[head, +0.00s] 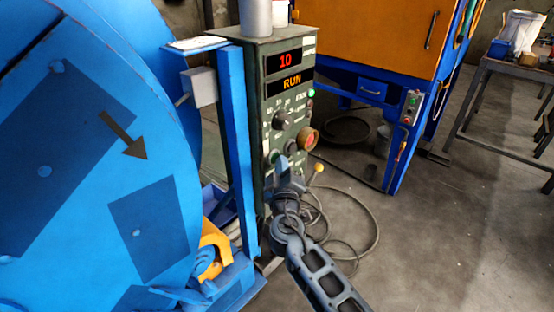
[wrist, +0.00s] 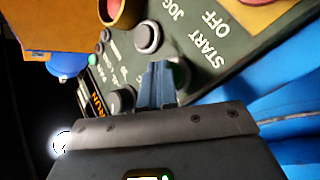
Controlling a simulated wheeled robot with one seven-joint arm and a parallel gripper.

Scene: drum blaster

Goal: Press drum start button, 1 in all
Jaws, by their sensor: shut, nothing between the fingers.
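The dark green control panel (head: 293,95) stands beside the blue drum (head: 90,150). Its displays read "10" and "RUN". The green start button (wrist: 181,72) sits by the START label in the wrist view, partly hidden by my fingers. My gripper (wrist: 160,68) is shut and empty, its fingertips at the panel face against or just in front of that button; I cannot tell whether they touch. In the head view, my gripper (head: 283,163) is at the panel's lower part. A dark round JOG button (wrist: 147,37) is beside the fingertips.
A red mushroom button in an orange collar (head: 308,139) and a dark knob (head: 282,120) project from the panel. A blue post (head: 238,150) stands left of it. A cable (head: 375,240) lies on the floor. An orange and blue cabinet (head: 375,40) stands behind.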

